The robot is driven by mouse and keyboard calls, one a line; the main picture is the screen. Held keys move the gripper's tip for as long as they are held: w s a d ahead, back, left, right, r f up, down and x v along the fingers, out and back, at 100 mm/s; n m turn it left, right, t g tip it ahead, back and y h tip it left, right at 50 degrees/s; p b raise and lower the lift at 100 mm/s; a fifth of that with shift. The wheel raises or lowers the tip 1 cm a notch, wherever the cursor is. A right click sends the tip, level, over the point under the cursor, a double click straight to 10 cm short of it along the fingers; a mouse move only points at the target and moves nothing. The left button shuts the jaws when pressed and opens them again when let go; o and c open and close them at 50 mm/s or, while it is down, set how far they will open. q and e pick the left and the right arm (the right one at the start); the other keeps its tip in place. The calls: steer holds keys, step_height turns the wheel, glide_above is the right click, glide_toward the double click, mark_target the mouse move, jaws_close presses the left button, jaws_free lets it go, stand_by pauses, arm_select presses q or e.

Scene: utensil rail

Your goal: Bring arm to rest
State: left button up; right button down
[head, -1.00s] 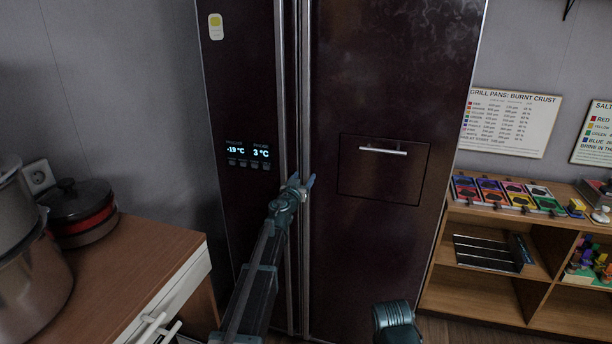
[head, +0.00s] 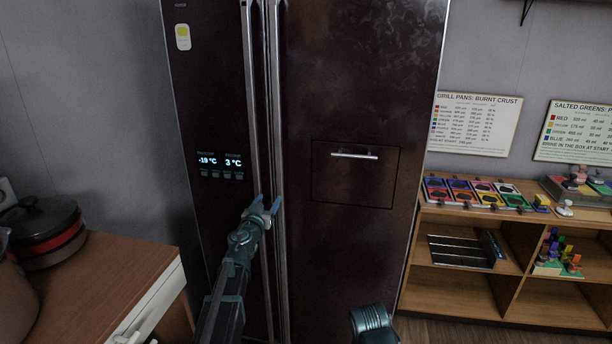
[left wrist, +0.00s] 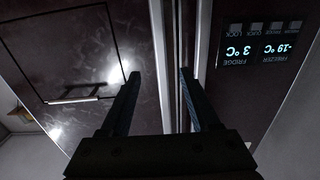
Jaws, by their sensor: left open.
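My left gripper (head: 265,205) is raised in front of the dark fridge (head: 300,90), near its two long upright handles (head: 262,120). Its fingers stand apart with nothing between them. In the left wrist view the left gripper (left wrist: 158,85) also shows open and empty, with the fridge handles behind it; I cannot tell how far off they are. Part of my right arm (head: 373,325) shows at the bottom edge of the head view. My right gripper is out of view.
A wooden counter (head: 110,280) with a dark lidded pot (head: 40,225) stands at the left. An open wooden shelf (head: 455,285) with coloured boxes (head: 478,192) stands right of the fridge. The fridge has a panel with a small horizontal handle (head: 354,156).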

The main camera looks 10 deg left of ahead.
arm_select(q)
steer(key=s+d+f+n+g+y, duration=0.25)
steer(key=s+d+f+g, duration=0.2)
steer(key=s+f, duration=0.35)
steer(key=s+d+f+n+g+y, duration=0.1)
steer(key=s+d+f+g+y, duration=0.35)
steer(key=s, duration=0.45)
steer(key=s+d+f+m+g+h, duration=0.2)
steer(key=s+d, duration=0.4)
steer(key=s, duration=0.5)
steer(key=s+d+f+m+g+h, duration=0.3)
steer(key=s+d+f+m+g, duration=0.2)
steer(key=s, duration=0.6)
step_height(320, 180, down, 2)
steer(key=shift+s+d+f+g, duration=0.2)
steer(key=shift+s+d+g, duration=0.2)
steer(key=shift+d+g, duration=0.55)
steer(key=shift+a, duration=0.2)
